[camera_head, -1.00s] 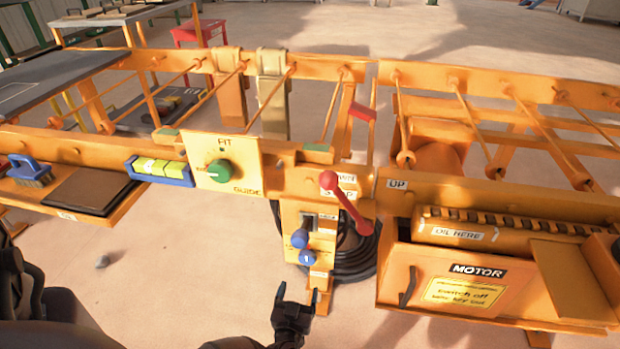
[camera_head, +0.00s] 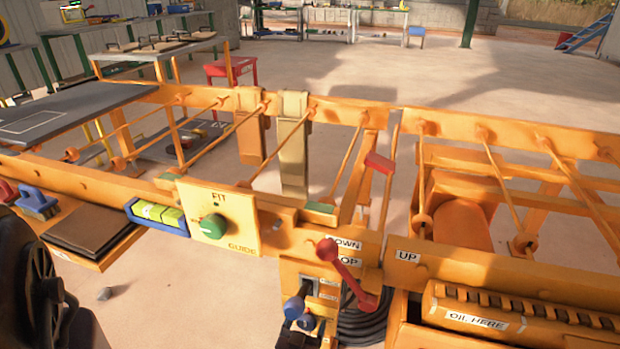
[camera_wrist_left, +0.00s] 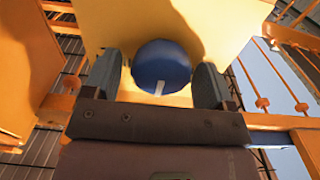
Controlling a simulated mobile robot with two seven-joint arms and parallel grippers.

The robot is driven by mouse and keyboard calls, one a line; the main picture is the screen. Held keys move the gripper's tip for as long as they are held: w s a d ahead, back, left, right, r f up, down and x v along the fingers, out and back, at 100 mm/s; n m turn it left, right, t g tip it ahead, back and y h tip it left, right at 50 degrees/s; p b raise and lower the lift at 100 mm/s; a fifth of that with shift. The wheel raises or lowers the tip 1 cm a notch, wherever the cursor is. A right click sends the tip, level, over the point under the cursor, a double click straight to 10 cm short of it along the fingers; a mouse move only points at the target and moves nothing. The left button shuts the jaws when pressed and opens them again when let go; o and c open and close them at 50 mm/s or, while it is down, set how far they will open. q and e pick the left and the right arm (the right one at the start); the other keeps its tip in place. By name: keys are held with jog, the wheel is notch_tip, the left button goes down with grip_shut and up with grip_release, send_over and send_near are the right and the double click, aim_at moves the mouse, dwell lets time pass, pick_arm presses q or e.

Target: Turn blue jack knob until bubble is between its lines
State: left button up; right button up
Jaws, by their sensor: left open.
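The blue jack knob (camera_head: 306,322) sits low on the orange post in the head view, partly hidden. In the left wrist view the round blue knob (camera_wrist_left: 162,67), with a white mark at its lower edge, lies between the two fingers. The level (camera_head: 157,216) is a blue holder with a yellow-green vial. A paler spot left of its middle may be the bubble; its place between the lines is too small to tell.
A green GUIDE knob (camera_head: 213,227) is on the yellow plate. A dark coiled hose (camera_head: 366,325) is behind the post.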

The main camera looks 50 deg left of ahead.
pick_arm(q)
jog(key=shift+c, duration=0.3)
jog(key=c, duration=0.8)
jog(key=m, duration=0.4)
jog(key=shift+m, duration=0.3)
jog(key=shift+w+d+m, duration=0.1)
jog(key=shift+d+m, duration=0.05)
jog(key=shift+m, duration=1.95)
